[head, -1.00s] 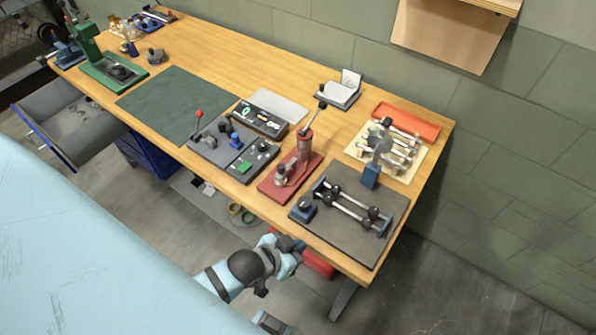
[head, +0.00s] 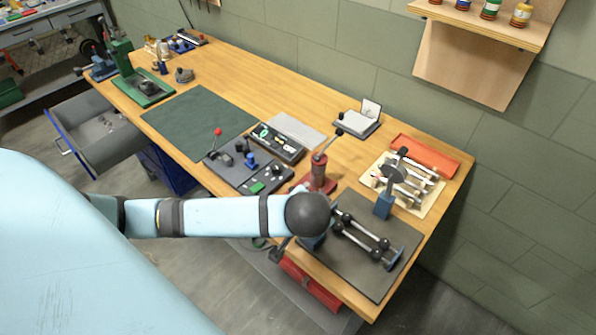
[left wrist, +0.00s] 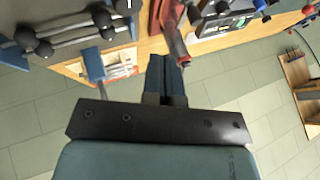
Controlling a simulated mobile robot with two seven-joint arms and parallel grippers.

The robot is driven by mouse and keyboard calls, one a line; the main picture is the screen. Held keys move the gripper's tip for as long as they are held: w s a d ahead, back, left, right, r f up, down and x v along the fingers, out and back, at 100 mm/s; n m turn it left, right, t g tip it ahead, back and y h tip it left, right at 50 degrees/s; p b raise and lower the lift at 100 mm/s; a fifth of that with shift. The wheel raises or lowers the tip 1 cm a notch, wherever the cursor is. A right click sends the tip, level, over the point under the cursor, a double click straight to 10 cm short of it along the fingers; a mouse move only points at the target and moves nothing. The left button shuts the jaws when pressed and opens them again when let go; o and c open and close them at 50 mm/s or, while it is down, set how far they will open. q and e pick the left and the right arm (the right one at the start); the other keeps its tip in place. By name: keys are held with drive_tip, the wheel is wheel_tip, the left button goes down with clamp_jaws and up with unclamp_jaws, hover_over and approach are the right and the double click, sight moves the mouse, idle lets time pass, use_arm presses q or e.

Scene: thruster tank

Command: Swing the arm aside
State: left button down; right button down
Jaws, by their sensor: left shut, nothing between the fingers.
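My light blue left arm crosses the head view from the left and ends in a dark round joint over the bench's front edge. The left gripper (left wrist: 166,82) is shut and empty in the left wrist view; in the head view it is hidden by the arm. The red lever stand (head: 318,174) is partly behind the joint, and a red post (left wrist: 174,38) shows just beyond my fingertips. A dark board with rods and black balls (head: 372,270) lies to the right. A blue block with a grey disc (head: 385,204) stands beside it. Which part is the arm to swing is unclear.
Control panels (head: 278,142) and a dark green mat (head: 198,122) lie to the left. An orange-red tray (head: 425,157) and a cream mat with rods are at the back right. A drawer (head: 112,140) stands open at the left. A wall shelf (head: 480,28) holds jars.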

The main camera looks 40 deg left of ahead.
idle(0.4)
use_arm(q)
drive_tip(key=w+a+f, duration=0.2)
drive_tip(key=w+a+f+p, duration=0.1)
drive_tip(key=w+a+f, duration=0.1)
drive_tip(key=f, duration=0.1)
drive_tip(key=w+a+f, duration=0.1)
drive_tip(key=a+f, duration=0.1)
drive_tip(key=shift+w+a+f, duration=0.1)
drive_tip(key=shift+w+f, duration=0.25)
drive_tip(key=shift+w, duration=0.05)
drive_tip(key=shift+w+a, duration=0.15)
drive_tip(key=shift+a, duration=0.35)
drive_tip(key=shift+w+f, duration=0.1)
